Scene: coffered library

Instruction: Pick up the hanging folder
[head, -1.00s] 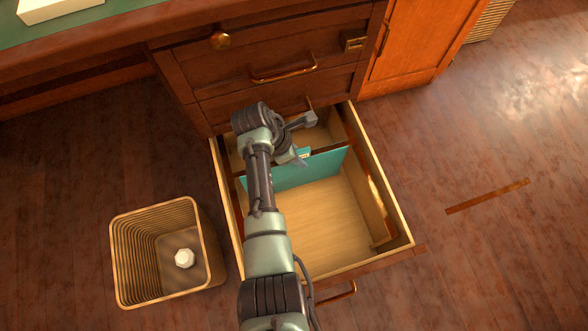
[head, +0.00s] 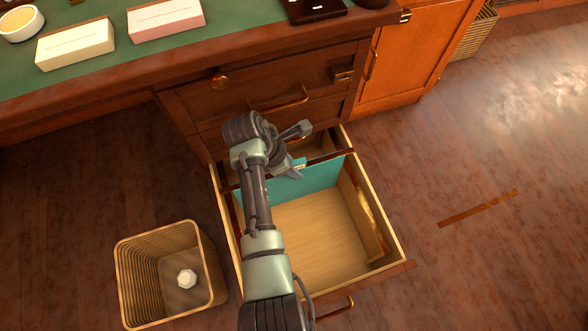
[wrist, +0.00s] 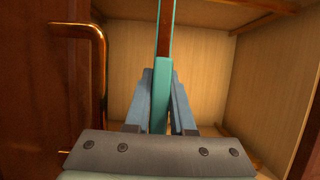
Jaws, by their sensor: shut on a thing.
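The teal hanging folder (head: 320,180) stands upright across the open drawer (head: 375,215), toward its back, with a dark rail along its top. My gripper (head: 296,168) is at the folder's top edge, near the middle. In the wrist view the two blue-grey fingers of my gripper (wrist: 160,98) close from both sides on the folder (wrist: 161,85), which shows edge-on between them. The folder is still inside the drawer. My arm hides part of the folder's left side.
The drawer front has a brass handle (head: 335,308). Closed drawers with a brass pull (head: 280,103) rise behind. A wicker basket (head: 135,285) holding a white crumpled ball (head: 187,279) stands left. Boxes (head: 75,45) lie on the green desktop (head: 110,70). A wooden strip (head: 478,208) lies on the floor at right.

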